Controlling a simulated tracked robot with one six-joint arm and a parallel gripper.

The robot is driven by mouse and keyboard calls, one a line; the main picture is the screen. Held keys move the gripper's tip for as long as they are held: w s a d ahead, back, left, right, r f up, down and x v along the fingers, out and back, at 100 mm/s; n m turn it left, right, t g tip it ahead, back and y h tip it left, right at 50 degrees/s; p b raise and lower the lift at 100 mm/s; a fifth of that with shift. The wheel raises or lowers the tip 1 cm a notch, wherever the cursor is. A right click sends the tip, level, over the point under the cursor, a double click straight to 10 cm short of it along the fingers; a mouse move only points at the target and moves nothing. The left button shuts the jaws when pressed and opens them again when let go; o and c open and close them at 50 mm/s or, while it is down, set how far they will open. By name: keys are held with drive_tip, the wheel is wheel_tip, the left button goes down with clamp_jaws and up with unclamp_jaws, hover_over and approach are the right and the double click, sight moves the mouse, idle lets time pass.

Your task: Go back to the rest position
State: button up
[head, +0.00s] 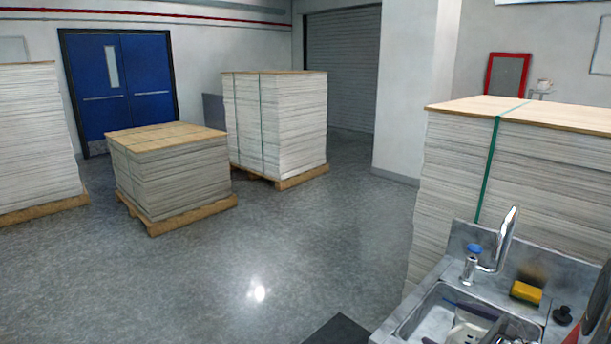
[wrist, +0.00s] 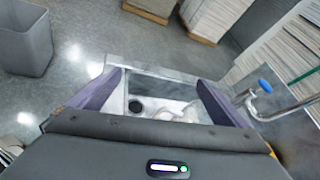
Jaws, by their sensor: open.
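My gripper (wrist: 160,80) shows in the wrist view with its two dark purple fingers spread apart. Nothing is held between them. The metal sink (head: 408,329) stands at the lower right in the head view, and its basin (wrist: 148,87) lies beyond and between the fingers in the wrist view. Pale items lie in the basin, too unclear to name.
A tall paper stack (head: 465,180) stands behind the sink. A faucet (head: 497,245), a yellow sponge (head: 525,293) and a black plug (head: 562,315) are on the sink's rim. A grey bin (wrist: 25,45) is at left. Pallet stacks (head: 170,175) stand farther back; the middle floor is clear.

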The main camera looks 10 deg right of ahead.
drive_tip(key=s+a+r+n+g+y, duration=0.1)
drive_tip(key=s+a+r+n+g, duration=0.1)
drive_tip(key=a+n, duration=0.35)
drive_tip(key=s+a+r+n+g+y, duration=0.1)
drive_tip(key=s+a+r+n+g, duration=0.15)
drive_tip(key=a, duration=0.65)
drive_tip(key=s+a+r+n+g+y, duration=0.1)
drive_tip(key=a+n+g, duration=0.1)
drive_tip(key=a+n, duration=0.45)
drive_tip(key=s+a+r+n+h, duration=0.3)
drive_tip(key=s+n, duration=0.3)
drive_tip(key=n, duration=0.1)
drive_tip(key=s+a+r+n+h, duration=0.3)
drive_tip(key=s+n+h, duration=0.1)
drive_tip(key=s+n, duration=0.3)
drive_tip(key=shift+g, duration=0.45)
